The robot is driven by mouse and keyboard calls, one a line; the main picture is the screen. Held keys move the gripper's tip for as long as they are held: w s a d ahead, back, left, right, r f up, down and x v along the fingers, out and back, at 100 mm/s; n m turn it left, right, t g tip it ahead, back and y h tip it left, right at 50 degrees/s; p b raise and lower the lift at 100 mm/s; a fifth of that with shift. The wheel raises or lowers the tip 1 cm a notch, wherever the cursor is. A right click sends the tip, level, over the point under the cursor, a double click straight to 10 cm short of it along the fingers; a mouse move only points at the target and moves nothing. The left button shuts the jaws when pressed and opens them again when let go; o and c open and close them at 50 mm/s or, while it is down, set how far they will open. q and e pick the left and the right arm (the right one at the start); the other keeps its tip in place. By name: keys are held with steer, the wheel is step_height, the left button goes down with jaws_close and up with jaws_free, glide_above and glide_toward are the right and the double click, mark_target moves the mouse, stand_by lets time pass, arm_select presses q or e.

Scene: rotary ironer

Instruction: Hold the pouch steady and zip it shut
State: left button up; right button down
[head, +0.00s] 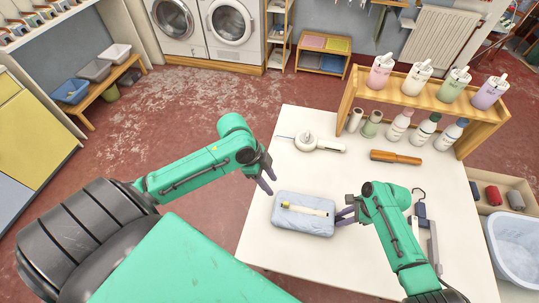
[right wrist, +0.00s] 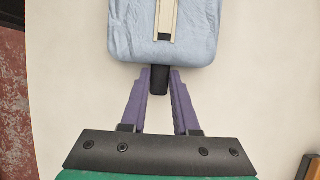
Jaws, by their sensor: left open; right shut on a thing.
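The light blue pouch (head: 302,226) lies flat on the white table. A cream zip strip (head: 308,210) runs along its top, with a small yellow piece (head: 286,204) at the left end. In the right wrist view the pouch (right wrist: 130,35) shows a narrow dark slit between the cream bands. My right gripper (head: 344,214) is at the pouch's right end, shut on a black tab (right wrist: 159,80) there. My left gripper (head: 267,183) is open and empty, above and left of the pouch, apart from it.
Behind the pouch lie a white round-headed tool (head: 308,142) and an orange-brown roller (head: 396,157). Several bottles (head: 398,126) stand by a wooden rack (head: 420,101) at the back. A dark hook-topped item (head: 420,212) lies right of my right arm. The table's left front is clear.

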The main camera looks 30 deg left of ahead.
stand_by(0.3)
steer(key=c, duration=0.6)
jaws_free()
